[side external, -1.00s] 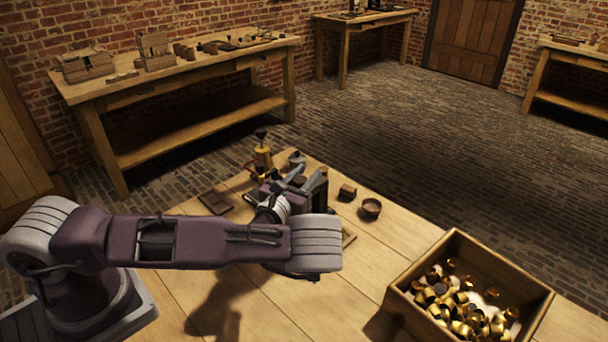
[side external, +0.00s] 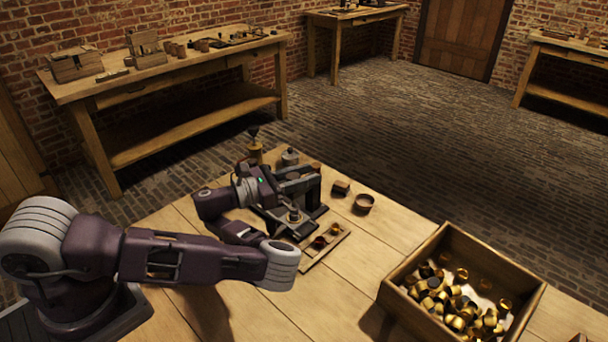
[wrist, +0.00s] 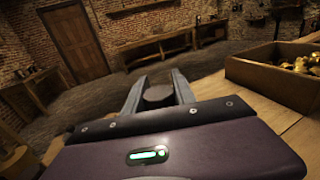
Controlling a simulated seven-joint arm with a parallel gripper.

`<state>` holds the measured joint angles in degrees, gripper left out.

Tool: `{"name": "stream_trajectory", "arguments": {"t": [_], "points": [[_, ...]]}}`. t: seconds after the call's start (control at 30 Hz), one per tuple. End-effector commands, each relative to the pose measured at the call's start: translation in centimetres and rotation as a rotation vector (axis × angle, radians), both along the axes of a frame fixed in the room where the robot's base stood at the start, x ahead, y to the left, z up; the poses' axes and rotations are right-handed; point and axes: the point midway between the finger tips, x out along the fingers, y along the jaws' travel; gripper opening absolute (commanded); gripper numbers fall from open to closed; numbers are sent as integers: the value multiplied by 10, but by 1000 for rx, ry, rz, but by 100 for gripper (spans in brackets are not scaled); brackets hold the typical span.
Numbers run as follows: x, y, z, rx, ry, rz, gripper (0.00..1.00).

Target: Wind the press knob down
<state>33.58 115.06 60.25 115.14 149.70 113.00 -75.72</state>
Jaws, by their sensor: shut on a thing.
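The press (side external: 312,196) is a dark metal frame standing on the bench near the middle of the side view. A small dark jar or cup (side external: 295,215) sits low at its front. The press knob (wrist: 157,95) is a dark round disc between my two fingers in the wrist view. My gripper (wrist: 158,90) is shut on the knob, one finger on each side. In the side view my gripper (side external: 298,174) lies about level at the top of the press, and the fingers largely hide the knob there.
A shallow wooden tray (side external: 334,254) with small cups lies in front of the press. A small bowl (side external: 364,203) and a dark block (side external: 341,188) are to its right. A wooden crate (side external: 463,243) of brass caps stands at right.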

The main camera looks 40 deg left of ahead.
Motion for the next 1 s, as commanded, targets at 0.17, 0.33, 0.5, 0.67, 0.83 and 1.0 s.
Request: {"name": "stream_trajectory", "arguments": {"t": [0.17, 0.33, 0.5, 0.67, 0.83, 1.0], "points": [[0, -1, 1, 0, -2, -20, 0], [0, -1, 1, -2, -4, -23, 0], [0, -1, 1, -1, -5, -22, 0], [0, -1, 1, -1, -5, -22, 54], [0, -1, 1, 0, -3, -21, 54], [0, -1, 7, 1, -6, -21, 54]]}}
